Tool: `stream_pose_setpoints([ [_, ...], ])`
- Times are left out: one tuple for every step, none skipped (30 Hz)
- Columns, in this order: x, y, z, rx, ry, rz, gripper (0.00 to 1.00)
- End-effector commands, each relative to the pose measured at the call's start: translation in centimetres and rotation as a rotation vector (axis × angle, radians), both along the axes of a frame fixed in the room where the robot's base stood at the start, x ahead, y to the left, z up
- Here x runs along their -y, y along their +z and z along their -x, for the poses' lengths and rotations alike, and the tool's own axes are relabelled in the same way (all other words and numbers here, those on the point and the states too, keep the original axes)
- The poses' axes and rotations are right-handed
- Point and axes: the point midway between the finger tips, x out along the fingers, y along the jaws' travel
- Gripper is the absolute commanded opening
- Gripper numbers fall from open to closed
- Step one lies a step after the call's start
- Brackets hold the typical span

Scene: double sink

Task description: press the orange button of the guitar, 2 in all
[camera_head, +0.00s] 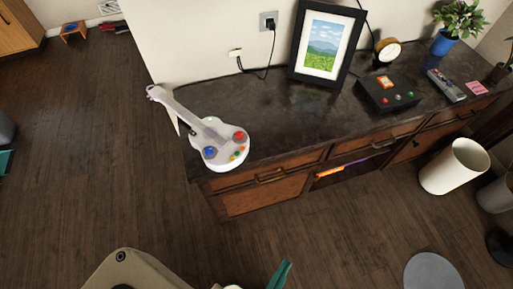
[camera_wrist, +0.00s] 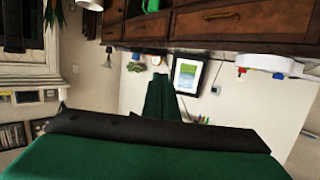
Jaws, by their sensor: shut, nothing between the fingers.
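A white toy guitar (camera_head: 217,162) lies at the left end of the dark dresser top, its neck pointing to the upper left. Its body bears a large red button (camera_head: 239,136), a large blue button (camera_head: 209,152) and small coloured buttons. A small orange-looking one (camera_head: 237,153) is among them, too small to be sure of. In the wrist view, which is upside down, the guitar (camera_wrist: 265,62) shows at the upper right. My gripper (camera_head: 281,274) shows as a teal fingertip at the bottom edge, apart from the guitar. In the wrist view its green fingers (camera_wrist: 164,85) are together and empty.
The dresser (camera_head: 290,165) also bears a framed picture (camera_head: 322,45), a black box with buttons (camera_head: 387,92), a remote (camera_head: 446,85) and a potted plant (camera_head: 458,22). A white bin (camera_head: 455,166) stands at the right. The wooden floor before the dresser is mostly clear.

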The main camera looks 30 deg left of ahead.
Motion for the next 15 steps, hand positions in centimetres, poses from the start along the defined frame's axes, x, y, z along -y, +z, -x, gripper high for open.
stream_pose_setpoints([
  [0.0,0.0,0.0,0.0,0.0,0.0,0.0],
  [0.0,0.0,0.0,0.0,0.0,0.0,0.0],
  [0.0,0.0,0.0,0.0,0.0,0.0,0.0],
  [0.0,0.0,0.0,0.0,0.0,0.0,0.0],
  [0.0,0.0,0.0,0.0,0.0,0.0,0.0],
  [0.0,0.0,0.0,0.0,0.0,0.0,0.0],
  [0.0,0.0,0.0,0.0,0.0,0.0,0.0],
  [0.0,0.0,0.0,0.0,0.0,0.0,0.0],
  [0.0,0.0,0.0,0.0,0.0,0.0,0.0],
  [0.0,0.0,0.0,0.0,0.001,-0.002,0.0],
  [0.0,-0.1,-0.1,0.0,0.0,-0.006,0.0],
  [-0.1,-0.2,-0.3,-0.001,-0.002,-0.016,0.0],
  [-0.1,-0.3,-0.6,-0.004,-0.004,-0.028,0.0],
  [-0.2,-0.6,-0.9,-0.008,-0.006,-0.046,0.0],
  [-0.4,-0.9,-1.5,-0.013,-0.009,-0.077,0.0],
])
